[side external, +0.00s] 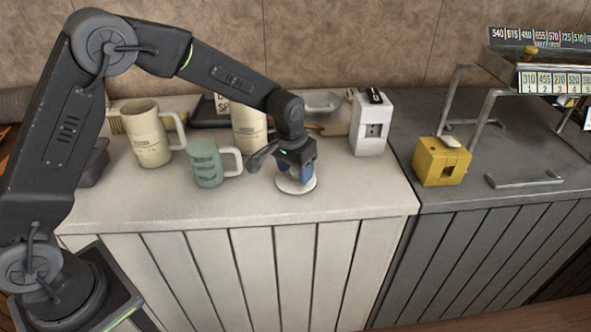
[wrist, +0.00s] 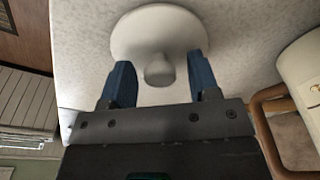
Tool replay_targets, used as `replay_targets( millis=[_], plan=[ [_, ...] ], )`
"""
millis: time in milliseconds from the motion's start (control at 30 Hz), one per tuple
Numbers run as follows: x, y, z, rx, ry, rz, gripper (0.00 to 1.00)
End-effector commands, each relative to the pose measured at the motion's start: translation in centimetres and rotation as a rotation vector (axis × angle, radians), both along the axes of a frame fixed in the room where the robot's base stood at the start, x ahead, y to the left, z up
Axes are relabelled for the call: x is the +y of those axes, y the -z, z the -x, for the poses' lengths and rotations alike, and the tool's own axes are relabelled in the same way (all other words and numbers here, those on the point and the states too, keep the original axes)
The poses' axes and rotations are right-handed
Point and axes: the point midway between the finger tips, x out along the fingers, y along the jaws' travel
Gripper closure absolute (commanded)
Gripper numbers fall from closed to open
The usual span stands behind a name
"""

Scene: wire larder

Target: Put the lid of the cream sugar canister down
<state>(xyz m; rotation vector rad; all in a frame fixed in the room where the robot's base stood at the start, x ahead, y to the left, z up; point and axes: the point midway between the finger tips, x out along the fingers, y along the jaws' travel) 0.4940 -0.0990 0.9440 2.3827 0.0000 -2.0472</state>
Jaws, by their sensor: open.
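The lid is a round cream-white disc with a knob on top. In the side view the lid (side external: 296,187) lies on the light counter near its front edge, under my gripper (side external: 297,178). In the wrist view the lid (wrist: 150,28) lies flat with its knob (wrist: 159,70) toward my gripper (wrist: 160,82). The blue fingers are open, one on each side of the knob, with a gap showing. A cream canister-like body (side external: 250,130) stands behind my arm in the side view, partly hidden; I cannot tell whether it is the sugar canister.
A green mug (side external: 205,165) stands left of the lid, and a tall cream mug (side external: 146,135) is farther left. A white box-shaped item (side external: 370,125) and a yellow one (side external: 441,162) are to the right. The counter between the lid and the white box is clear.

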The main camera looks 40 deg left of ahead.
Motion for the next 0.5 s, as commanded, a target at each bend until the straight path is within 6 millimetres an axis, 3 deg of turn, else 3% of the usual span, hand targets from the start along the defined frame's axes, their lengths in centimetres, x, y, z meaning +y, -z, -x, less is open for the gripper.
replay_targets(
  millis=[500],
  plan=[
    [0.0, -9.7, 1.4, -0.003, 0.001, 0.001, 0.44]
  ],
)
